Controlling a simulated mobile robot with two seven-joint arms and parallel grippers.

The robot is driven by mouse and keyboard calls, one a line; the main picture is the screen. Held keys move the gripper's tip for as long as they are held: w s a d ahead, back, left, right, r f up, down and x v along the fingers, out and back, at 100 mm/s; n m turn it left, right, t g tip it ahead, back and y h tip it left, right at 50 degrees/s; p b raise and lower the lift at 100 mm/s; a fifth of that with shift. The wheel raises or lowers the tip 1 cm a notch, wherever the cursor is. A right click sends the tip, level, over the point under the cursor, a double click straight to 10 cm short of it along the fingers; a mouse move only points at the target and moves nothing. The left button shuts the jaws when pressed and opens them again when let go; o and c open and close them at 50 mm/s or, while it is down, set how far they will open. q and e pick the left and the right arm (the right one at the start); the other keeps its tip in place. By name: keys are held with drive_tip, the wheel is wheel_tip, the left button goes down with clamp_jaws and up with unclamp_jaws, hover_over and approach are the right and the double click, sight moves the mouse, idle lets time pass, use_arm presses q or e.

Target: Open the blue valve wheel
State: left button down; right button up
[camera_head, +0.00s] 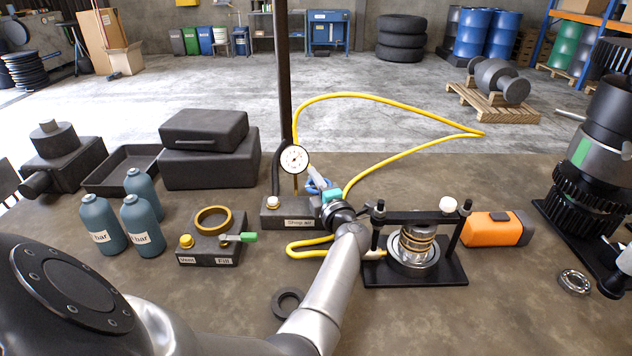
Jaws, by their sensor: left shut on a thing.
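The blue valve wheel (313,187) shows only in part, on the "Shop air" block (285,212) below the round pressure gauge (294,158). My left arm comes up from the bottom of the head view. My left gripper (321,184) is at the wheel and shut on it. The gripper and its wrist hide much of the wheel, so I cannot tell how far it is turned. I do not see my right gripper.
A yellow hose (405,104) loops behind the block. Nearby stand a black press frame (425,217), an orange tool (493,229), a "Vent/Fill" block (207,248) and teal bottles (141,222). A dark ring (288,302) lies in front.

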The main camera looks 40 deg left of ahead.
use_arm(q)
drive_tip(key=shift+s, duration=0.1)
idle(0.4)
drive_tip(key=c, duration=1.1)
unclamp_jaws()
drive_tip(key=shift+c, duration=0.2)
